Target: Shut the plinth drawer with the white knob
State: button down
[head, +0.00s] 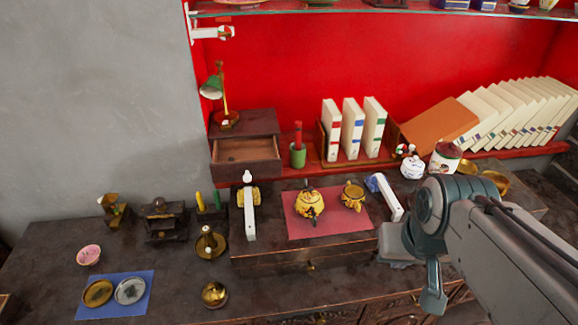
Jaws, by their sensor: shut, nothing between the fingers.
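A small dark wooden plinth (262,122) stands at the back left against the red panel. Its drawer (245,152) is pulled out, showing a bare brown inside. A white knob (248,177) shows just below the drawer front; whether it is fixed to the front is hard to tell. My arm comes in from the lower right, close to the camera. What looks like my gripper (433,301) hangs at the end of it, shut and empty, far to the right of and apart from the drawer.
A tall white piece (250,217) stands before the drawer. A green lamp (212,88) is on the plinth. Yellow teapots (309,204) sit on a red mat (300,231) to its right. A green cup (298,154) and white books (352,128) stand behind. The front left table is partly clear.

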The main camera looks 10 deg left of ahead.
aim_at(258, 157)
jog(key=z, duration=0.8)
jog(key=k, duration=0.8)
jog(key=u, duration=0.8)
jog(key=i, duration=1)
